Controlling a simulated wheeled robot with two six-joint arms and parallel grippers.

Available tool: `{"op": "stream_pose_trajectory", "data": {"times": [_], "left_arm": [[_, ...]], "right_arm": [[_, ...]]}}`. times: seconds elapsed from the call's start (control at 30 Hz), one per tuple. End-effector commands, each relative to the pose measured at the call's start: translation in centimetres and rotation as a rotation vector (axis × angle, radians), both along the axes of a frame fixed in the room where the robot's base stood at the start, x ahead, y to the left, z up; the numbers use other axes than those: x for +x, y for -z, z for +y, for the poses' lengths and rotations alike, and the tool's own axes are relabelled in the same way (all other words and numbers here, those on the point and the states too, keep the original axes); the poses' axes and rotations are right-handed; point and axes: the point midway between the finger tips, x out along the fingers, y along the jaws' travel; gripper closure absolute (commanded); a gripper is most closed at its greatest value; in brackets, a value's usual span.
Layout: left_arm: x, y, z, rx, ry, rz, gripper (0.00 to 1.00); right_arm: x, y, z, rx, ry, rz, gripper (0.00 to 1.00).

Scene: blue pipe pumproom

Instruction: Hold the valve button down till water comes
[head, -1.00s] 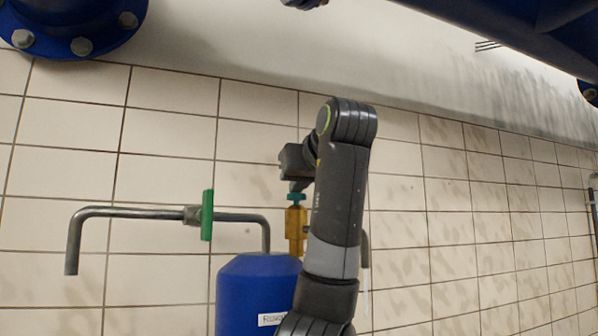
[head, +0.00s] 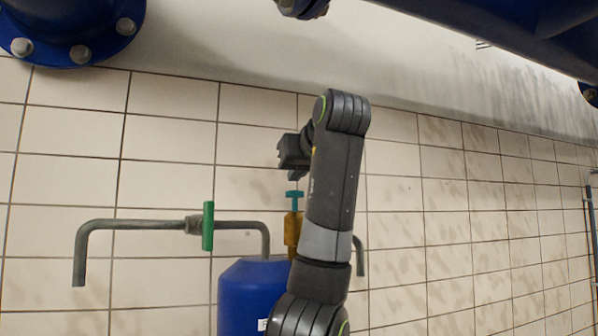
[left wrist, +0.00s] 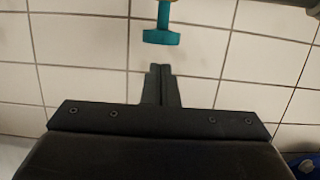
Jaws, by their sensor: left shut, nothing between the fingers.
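The valve button is a teal T-shaped knob (head: 294,195) on top of a brass valve (head: 292,229), which stands on the blue tank (head: 246,285). My left gripper (head: 298,176) is shut and empty, just above the knob in the head view, with a small gap between them. In the left wrist view the knob (left wrist: 162,37) is upside down, straight beyond the shut fingertips (left wrist: 161,66), and apart from them. My arm hides part of the brass valve and the tank's right side. My right gripper is not in view.
A grey pipe (head: 130,224) with a green lever handle (head: 208,226) runs left from the tank and bends down at its open end. A shorter pipe end (head: 360,256) shows right of my arm. Large blue pipes (head: 480,30) cross overhead; a tiled wall stands behind.

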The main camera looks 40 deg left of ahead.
Motion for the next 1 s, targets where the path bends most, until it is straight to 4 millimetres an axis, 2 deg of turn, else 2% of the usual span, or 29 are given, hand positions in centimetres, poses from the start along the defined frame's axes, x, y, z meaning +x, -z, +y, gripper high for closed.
{"op": "stream_pose_trajectory", "data": {"times": [0.3, 0.5, 0.7, 1.0], "left_arm": [[-2.8, -1.5, -5.4, 0.003, 0.004, -0.004, 1.0], [-4.0, -2.5, -7.7, 0.003, 0.002, -0.003, 1.0], [-4.5, -2.9, -8.5, 0.003, 0.001, -0.003, 1.0], [-4.5, -2.9, -8.5, 0.003, 0.001, -0.003, 1.0]], "right_arm": [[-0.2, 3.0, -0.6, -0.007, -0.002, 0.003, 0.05], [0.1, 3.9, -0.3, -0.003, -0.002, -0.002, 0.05], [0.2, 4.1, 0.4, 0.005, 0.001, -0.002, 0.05], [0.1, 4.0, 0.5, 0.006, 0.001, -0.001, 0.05]]}}
